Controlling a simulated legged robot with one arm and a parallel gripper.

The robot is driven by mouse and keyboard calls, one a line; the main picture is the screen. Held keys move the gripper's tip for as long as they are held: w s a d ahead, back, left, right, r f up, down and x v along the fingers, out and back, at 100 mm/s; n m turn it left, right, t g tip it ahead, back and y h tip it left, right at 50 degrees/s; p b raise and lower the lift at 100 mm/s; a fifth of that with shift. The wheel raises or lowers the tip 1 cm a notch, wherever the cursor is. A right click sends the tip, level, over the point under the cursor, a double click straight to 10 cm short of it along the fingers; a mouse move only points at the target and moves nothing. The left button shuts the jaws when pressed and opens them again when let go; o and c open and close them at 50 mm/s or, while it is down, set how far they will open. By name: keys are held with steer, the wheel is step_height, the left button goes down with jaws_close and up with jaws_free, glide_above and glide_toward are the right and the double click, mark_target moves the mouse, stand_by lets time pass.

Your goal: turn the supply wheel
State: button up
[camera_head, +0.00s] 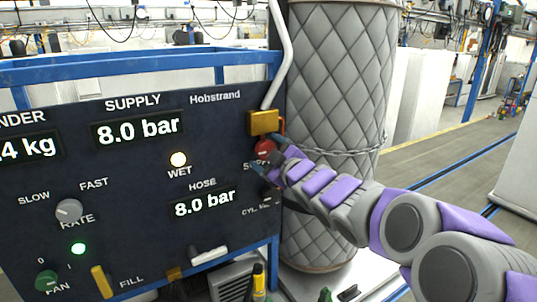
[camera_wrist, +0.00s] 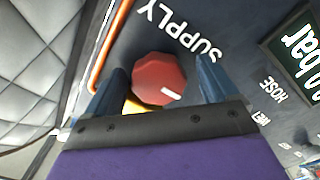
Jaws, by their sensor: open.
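The supply wheel (camera_head: 264,148) is a small red knob at the right edge of the dark control panel (camera_head: 130,220), below a brass block (camera_head: 263,122). In the wrist view the red wheel (camera_wrist: 158,79) is many-sided with a white mark. My gripper (camera_head: 266,160) reaches it from the right. In the wrist view my gripper (camera_wrist: 162,82) is open, with one blue finger on each side of the wheel and visible gaps. Whether the fingertips touch the wheel or panel cannot be told. My gripper partly hides the label below the wheel in the head view.
A large quilted grey cylinder (camera_head: 338,120) with a chain stands close right of the panel. A white pipe (camera_head: 280,50) runs up from the brass block. The panel also has a rate knob (camera_head: 69,211), a fan knob (camera_head: 47,281) and a yellow fill lever (camera_head: 102,282).

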steer(key=shift+d, duration=0.15)
steer(key=shift+c, duration=0.3)
steer(key=shift+c, duration=0.7)
steer(key=c, duration=0.8)
